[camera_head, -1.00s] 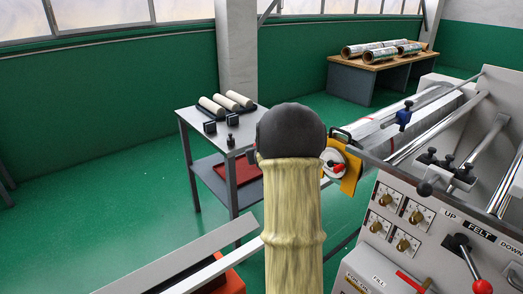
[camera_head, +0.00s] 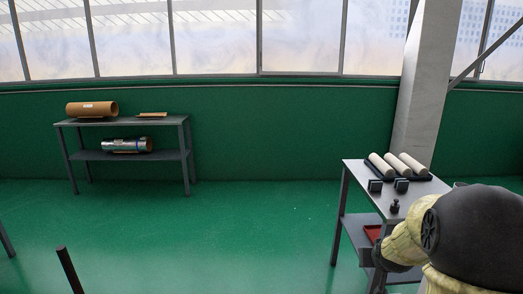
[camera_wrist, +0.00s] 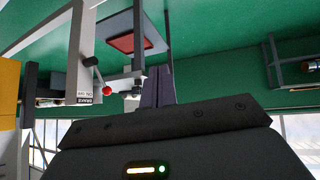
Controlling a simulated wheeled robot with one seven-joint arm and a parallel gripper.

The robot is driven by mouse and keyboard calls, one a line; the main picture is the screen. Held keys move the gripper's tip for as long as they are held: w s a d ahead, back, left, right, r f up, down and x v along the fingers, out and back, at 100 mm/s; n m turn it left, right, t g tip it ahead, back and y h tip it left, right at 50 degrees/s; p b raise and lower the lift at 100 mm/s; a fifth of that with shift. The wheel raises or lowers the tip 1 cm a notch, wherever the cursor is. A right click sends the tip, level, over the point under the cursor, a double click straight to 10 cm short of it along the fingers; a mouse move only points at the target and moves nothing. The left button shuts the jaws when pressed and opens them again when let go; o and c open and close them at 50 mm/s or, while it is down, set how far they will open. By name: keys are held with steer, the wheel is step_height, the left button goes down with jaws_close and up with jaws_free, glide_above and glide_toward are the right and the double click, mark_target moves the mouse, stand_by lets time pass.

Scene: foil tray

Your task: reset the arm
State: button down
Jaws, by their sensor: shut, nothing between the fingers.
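My gripper (camera_wrist: 158,74) shows in the wrist view, its two dark fingers together with nothing between them. The wrist view looks upside down, with green floor at the top and windows at the bottom. The fingers point into open air near a grey table with a red tray (camera_wrist: 136,42). In the head view my arm, in a yellowish cover with a black joint cap, fills the lower right; the gripper itself is hidden there.
A grey table (camera_head: 408,187) with pale rollers (camera_head: 396,164) and small dark blocks stands near my arm. A rear shelf (camera_head: 150,122) holds a brown tube (camera_head: 92,109) and a foil roll (camera_head: 127,146). A red-knobbed lever (camera_wrist: 106,89) shows in the wrist view. The middle floor is clear.

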steer(key=s+a+f+n+g+y, duration=0.1)
steer(key=s+a+f+g, duration=0.15)
steer(key=s+a, duration=0.65)
steer(key=s+a+f+n+g+y, duration=0.1)
steer(key=s+a+f+g+y, duration=0.15)
steer(key=s+a, duration=0.7)
steer(key=w+d+p+v, duration=0.1)
steer(key=w+p+v, duration=0.1)
steer(key=p+v, duration=1.1)
steer(key=shift+r+g+h+p, duration=0.35)
steer(key=shift+r+g, duration=0.05)
steer(key=shift+r, duration=0.45)
steer(key=shift+w, duration=0.2)
